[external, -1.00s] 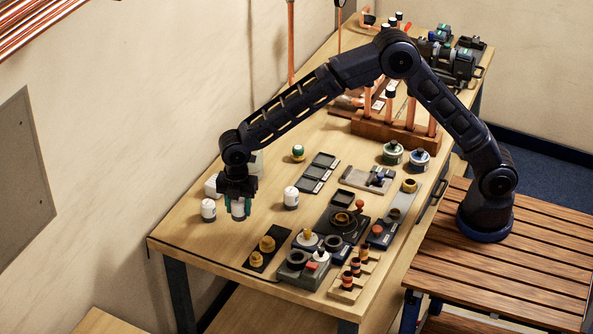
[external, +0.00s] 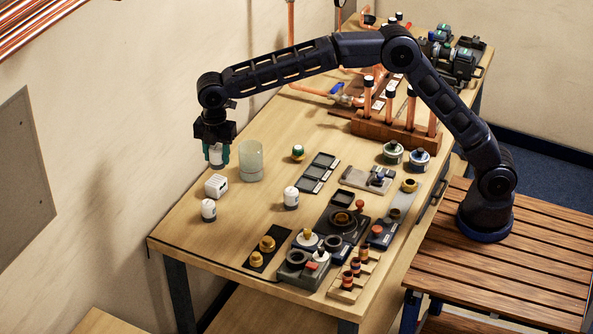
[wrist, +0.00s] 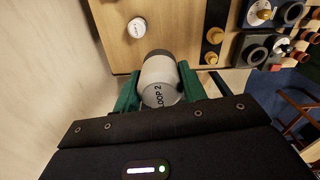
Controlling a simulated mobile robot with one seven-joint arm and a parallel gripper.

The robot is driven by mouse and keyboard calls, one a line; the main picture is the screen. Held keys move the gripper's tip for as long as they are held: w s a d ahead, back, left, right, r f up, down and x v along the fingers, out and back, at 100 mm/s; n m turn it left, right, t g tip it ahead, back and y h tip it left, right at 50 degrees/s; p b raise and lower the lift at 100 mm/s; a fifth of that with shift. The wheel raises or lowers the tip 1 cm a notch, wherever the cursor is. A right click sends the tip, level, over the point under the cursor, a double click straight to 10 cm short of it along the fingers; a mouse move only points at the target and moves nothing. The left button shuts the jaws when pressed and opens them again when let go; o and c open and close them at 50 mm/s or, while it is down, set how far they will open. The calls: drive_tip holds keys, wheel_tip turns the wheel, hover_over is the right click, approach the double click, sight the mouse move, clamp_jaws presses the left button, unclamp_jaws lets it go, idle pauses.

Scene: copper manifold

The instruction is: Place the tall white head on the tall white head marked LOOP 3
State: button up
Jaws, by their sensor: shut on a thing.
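My gripper (external: 216,160) is shut on a tall white head (external: 216,153) and holds it in the air, over the far left part of the table. In the wrist view the held head (wrist: 160,82) sits between the green fingers, with a grey band at one end and the text LOOP 2 on its end face. One white head (external: 208,210) stands near the table's left edge, and another white head (external: 291,198) stands further right. One white head also shows in the wrist view (wrist: 137,27); its marking is too small to read. I see no readable LOOP 3.
A white box (external: 216,186) stands below my gripper, and a clear cup (external: 251,161) is just right of it. A green-topped knob (external: 298,152) and dark trays (external: 319,172) lie further right. Brass fittings (external: 266,244) are nearer the front. Bare wood lies between the white heads.

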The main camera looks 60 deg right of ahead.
wheel_tip(320, 180, up, 3)
hover_over(207, 202)
drive_tip(key=shift+m, duration=0.4)
wheel_tip(207, 202, down, 20)
drive_tip(key=shift+r, duration=0.2)
drive_tip(key=shift+f, duration=0.1)
drive_tip(key=o, duration=1)
wheel_tip(207, 202, up, 12)
